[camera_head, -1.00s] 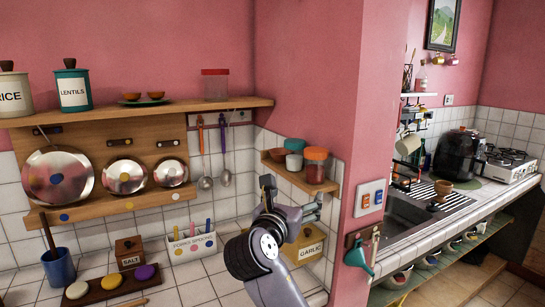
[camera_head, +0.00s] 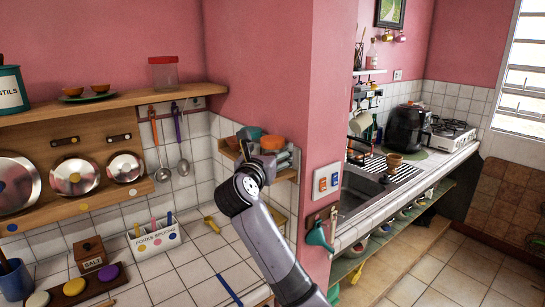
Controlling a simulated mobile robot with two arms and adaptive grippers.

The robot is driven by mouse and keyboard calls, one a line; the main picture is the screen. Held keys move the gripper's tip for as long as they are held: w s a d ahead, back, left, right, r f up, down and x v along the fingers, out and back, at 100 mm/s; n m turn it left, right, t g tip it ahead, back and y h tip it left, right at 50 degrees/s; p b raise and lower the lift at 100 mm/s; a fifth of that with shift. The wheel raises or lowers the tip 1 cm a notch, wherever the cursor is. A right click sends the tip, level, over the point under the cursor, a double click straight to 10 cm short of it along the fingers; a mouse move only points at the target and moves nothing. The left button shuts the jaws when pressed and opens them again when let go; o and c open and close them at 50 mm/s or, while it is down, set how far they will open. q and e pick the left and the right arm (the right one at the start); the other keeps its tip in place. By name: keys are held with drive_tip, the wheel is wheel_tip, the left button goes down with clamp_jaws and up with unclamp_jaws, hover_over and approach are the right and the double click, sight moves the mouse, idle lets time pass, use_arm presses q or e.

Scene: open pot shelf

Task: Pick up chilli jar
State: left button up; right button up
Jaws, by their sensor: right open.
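A jar with an orange-red lid (camera_head: 272,142) stands on the small corner shelf (camera_head: 286,174). Its body is mostly hidden behind my gripper, and no label is readable, so I cannot tell if it is the chilli jar. A clear jar with a red lid (camera_head: 163,73) stands on the long upper shelf, also without a readable label. My right gripper (camera_head: 272,163) is open, in front of the corner shelf and overlapping the orange-lidded jar in the picture. I cannot tell whether it touches the jar. My left gripper is not in view.
A teal bowl (camera_head: 250,132) and a brown bowl (camera_head: 232,143) sit left of the orange-lidded jar. The pink wall pillar (camera_head: 325,90) stands close on the right. Ladles (camera_head: 183,168) hang to the left. The fork holder (camera_head: 155,238) stands on the tiled counter.

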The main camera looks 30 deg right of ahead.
drive_tip(key=p+x, duration=0.2)
drive_tip(key=x, duration=0.2)
drive_tip(key=shift+w+d+r, duration=0.1)
drive_tip(key=shift+w, duration=0.2)
drive_tip(key=shift+w+d, duration=0.2)
drive_tip(key=shift+d, duration=0.05)
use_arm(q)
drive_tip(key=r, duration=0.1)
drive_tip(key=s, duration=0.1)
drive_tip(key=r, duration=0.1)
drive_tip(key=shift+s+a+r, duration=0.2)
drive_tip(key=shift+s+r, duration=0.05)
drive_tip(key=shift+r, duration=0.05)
use_arm(e)
drive_tip(key=shift+c, duration=0.2)
drive_tip(key=shift+a, duration=0.1)
drive_tip(key=shift+c, duration=0.7)
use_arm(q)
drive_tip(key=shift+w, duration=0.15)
use_arm(e)
drive_tip(key=c, duration=1.2)
